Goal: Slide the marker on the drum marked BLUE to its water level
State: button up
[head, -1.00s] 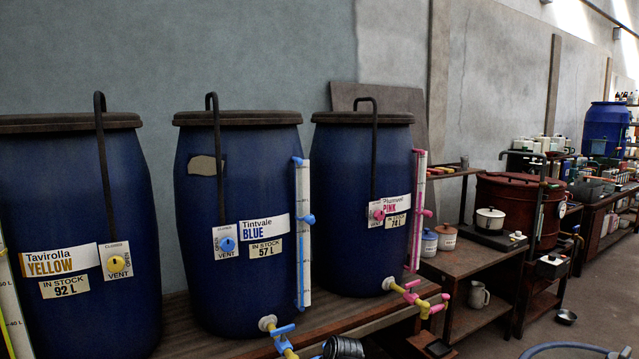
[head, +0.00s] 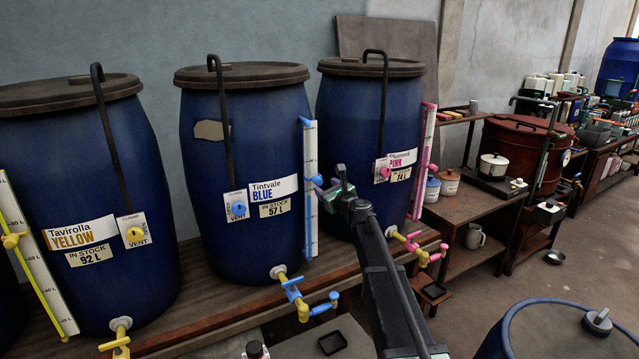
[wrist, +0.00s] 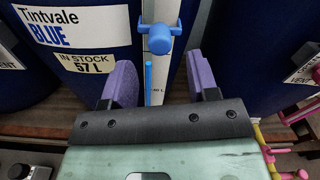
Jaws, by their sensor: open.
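The drum marked BLUE (head: 255,120) is a dark blue barrel with a dark lid, labelled Tintvale BLUE and IN STOCK 57 L. A white upright gauge (head: 310,225) with blue trim runs down its right side. The blue marker (head: 317,180) sits on the gauge, a little above its middle. It also shows in the wrist view (wrist: 159,38). My gripper (wrist: 160,80) is open and empty in front of the gauge, its purple fingers either side of the strip and the marker just beyond them. In the head view my gripper (head: 340,188) is right of the marker.
The YELLOW drum (head: 70,190) stands left and the PINK drum (head: 345,110) right, on one wooden bench. A blue tap (head: 297,292) juts out below the gauge. Another blue drum (head: 560,330) stands at the front right.

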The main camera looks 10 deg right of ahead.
aim_at(320, 183)
jog(key=x, duration=0.5)
jog(key=shift+w+a, duration=0.1)
jog(key=shift+w, duration=0.15)
grip_shut()
